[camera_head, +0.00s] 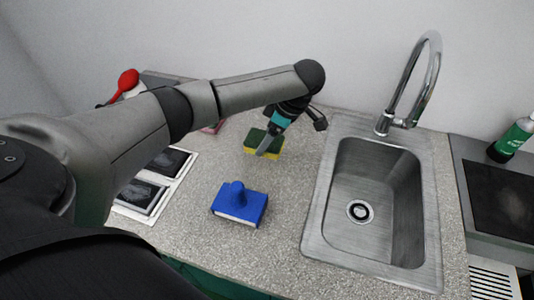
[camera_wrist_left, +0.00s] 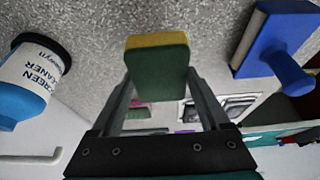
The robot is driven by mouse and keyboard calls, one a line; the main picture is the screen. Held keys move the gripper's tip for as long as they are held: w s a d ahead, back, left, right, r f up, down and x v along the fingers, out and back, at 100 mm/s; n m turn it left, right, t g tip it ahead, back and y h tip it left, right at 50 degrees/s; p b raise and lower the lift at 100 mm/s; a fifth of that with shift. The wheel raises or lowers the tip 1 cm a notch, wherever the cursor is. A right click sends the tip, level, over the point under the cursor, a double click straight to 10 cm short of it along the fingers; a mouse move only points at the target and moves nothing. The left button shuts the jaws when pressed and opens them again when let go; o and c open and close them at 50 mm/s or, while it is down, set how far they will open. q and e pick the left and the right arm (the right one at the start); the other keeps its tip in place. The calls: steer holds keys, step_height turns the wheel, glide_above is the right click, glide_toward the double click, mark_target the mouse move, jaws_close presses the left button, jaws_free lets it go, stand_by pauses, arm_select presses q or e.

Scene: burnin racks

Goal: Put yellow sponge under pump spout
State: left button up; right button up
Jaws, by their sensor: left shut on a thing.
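The yellow sponge with a green scouring side (camera_head: 250,148) is on or just above the speckled counter, left of the sink; I cannot tell if it touches. My left gripper (camera_head: 267,143) is shut on it from above. In the left wrist view the sponge (camera_wrist_left: 158,72) sits between the two fingers, green side facing the camera. A bottle with a blue body, white label and black top (camera_wrist_left: 38,75) shows at the left of the wrist view. I cannot make out a pump spout. My right gripper is not in view.
A blue block with a knob handle (camera_head: 239,205) lies in front of the sponge. The steel sink (camera_head: 370,205) with its faucet (camera_head: 425,80) is to the right. A green bottle (camera_head: 512,140) stands at far right. Framed dark panels (camera_head: 153,180) lie left.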

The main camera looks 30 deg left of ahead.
arm_select(q)
steer(key=shift+f+b, duration=0.5)
steer(key=shift+f, duration=2)
steer(key=o, duration=1.2)
steer(key=shift+f, duration=0.1)
steer(key=shift+c, duration=0.2)
steer(key=p+v, duration=0.2)
steer(key=v, duration=1)
